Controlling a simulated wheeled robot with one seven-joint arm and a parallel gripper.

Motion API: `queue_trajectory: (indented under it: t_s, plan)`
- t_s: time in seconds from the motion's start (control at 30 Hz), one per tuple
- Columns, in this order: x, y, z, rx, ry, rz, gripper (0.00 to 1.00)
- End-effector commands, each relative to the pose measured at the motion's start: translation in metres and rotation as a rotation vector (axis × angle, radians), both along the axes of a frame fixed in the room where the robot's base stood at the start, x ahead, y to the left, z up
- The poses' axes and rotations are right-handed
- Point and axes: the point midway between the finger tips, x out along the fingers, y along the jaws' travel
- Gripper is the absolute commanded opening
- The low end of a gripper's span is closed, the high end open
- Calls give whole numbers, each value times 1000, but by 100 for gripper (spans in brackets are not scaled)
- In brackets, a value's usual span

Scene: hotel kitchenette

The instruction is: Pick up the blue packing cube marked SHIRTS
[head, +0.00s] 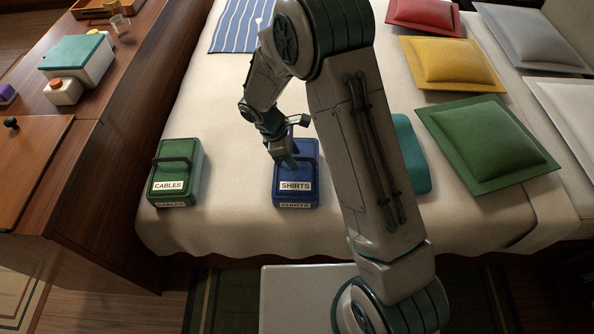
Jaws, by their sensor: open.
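The blue packing cube (296,197) with a white SHIRTS label lies on the cream-covered bed, near its front edge. It has a dark handle across its top. My gripper (287,163) is over the top of the cube, at the handle, with its fingers pointing down and open. I cannot tell whether the fingers straddle the handle or touch it. My arm passes in front and hides part of the area right of the cube.
A green cube (178,175) marked CABLES lies to the left. A teal item (411,155) is partly behind my arm. Green (487,145), yellow (452,62) and red (424,14) cushions lie right. A wooden counter (115,130) runs along the left. Bed between the cubes is clear.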

Motion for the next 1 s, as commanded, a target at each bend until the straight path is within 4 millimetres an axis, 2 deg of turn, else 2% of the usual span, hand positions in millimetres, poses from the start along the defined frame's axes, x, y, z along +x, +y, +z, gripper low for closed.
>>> queue_trajectory:
  t_s: [0.1, 0.2, 0.27, 0.77, 0.87, 1.0]
  plan:
    - [0, 0, 0, 0, 0, 0, 42]
    - [0, 0, 0, 0, 0, 0, 14]
    - [0, 0, 0, 0, 0, 0, 0]
    - [0, 0, 6, 0, -1, 0, 0]
    - [1, 0, 16, 2, -5, 0, 0]
    - [1, 0, 46, 3, -6, -1, 0]
